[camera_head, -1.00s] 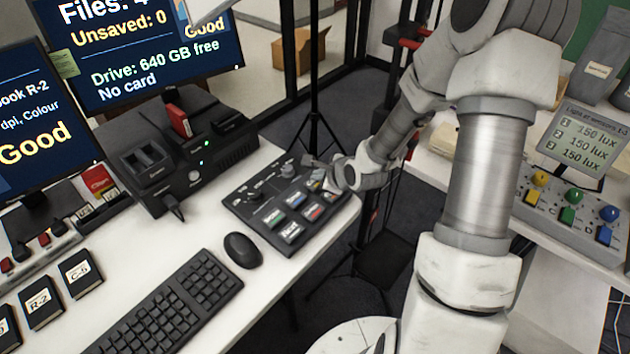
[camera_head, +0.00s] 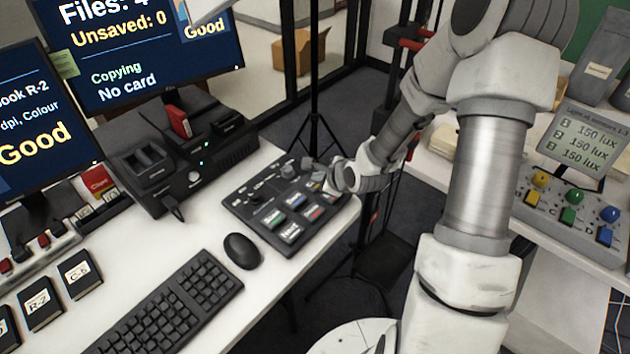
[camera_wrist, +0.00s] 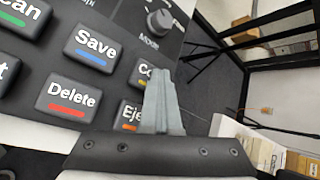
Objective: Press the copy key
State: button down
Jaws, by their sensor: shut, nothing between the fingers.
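The dark control panel (camera_head: 250,222) lies on the white desk, with several labelled keys and knobs. In the wrist view the copy key (camera_wrist: 141,74) shows only "Co" and part of a yellow bar; the fingers hide the rest. My gripper (camera_wrist: 160,75) is shut and empty, with its fingertips over the right part of that key. I cannot tell whether they touch it. In the head view my gripper (camera_head: 316,172) is at the panel's far right corner. The upper monitor (camera_head: 150,45) reads "Copying" and "No card".
The Save key (camera_wrist: 92,48), Delete key (camera_wrist: 68,100) and Eject key (camera_wrist: 130,114) lie close around the fingers. A mode knob (camera_wrist: 160,22) stands just beyond. A mouse (camera_head: 243,250) and keyboard (camera_head: 170,308) are nearer on the desk. A tripod (camera_head: 316,120) stands behind.

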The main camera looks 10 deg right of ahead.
aim_at(318, 186)
jog(key=shift+r+p, duration=0.75)
jog(key=shift+r, duration=0.05)
notch_tip(318, 186, up, 5)
jog(key=p, duration=0.5)
jog(key=shift+r, duration=0.1)
dwell(0.4)
